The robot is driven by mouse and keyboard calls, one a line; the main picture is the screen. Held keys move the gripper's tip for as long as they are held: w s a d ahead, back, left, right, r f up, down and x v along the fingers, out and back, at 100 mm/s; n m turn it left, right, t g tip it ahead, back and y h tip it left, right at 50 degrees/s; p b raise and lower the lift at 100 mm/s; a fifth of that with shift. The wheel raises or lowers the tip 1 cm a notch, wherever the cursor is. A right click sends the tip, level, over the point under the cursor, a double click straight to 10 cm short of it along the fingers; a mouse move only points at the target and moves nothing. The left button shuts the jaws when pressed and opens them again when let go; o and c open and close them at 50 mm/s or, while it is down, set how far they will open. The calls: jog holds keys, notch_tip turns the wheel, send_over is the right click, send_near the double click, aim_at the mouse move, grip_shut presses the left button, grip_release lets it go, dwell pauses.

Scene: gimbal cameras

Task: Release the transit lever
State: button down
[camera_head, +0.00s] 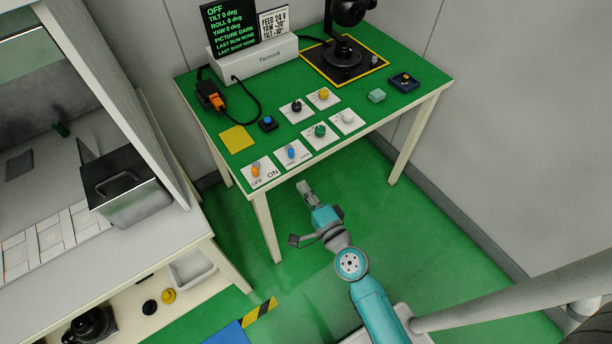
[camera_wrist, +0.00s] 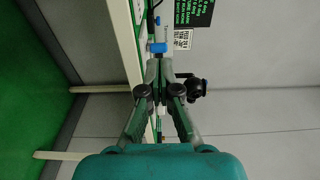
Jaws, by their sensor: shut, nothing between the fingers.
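A blue lever (camera_head: 291,151) stands on a small white plate with a caption too small to read; I cannot tell for sure that it is the transit lever. An orange lever (camera_head: 256,170) stands on the plate marked OFF and ON to its left. My gripper (camera_head: 304,188) is shut and empty, in front of the table's near edge. In the wrist view my gripper (camera_wrist: 160,68) points towards a blue part (camera_wrist: 157,47), with a visible gap hard to judge. The black gimbal camera (camera_head: 347,48) stands on a black base at the back of the table.
The green table (camera_head: 215,127) also carries several knob plates, a blue button (camera_head: 268,124), a yellow pad (camera_head: 236,139), an orange-black connector (camera_head: 213,98) and a white box (camera_head: 255,60) with a dark display (camera_head: 232,28). A bench with a metal bin (camera_head: 125,185) stands left. Green floor lies open.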

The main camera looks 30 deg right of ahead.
jog(key=shift+s+a, duration=0.65)
jog(key=shift+s, duration=0.25)
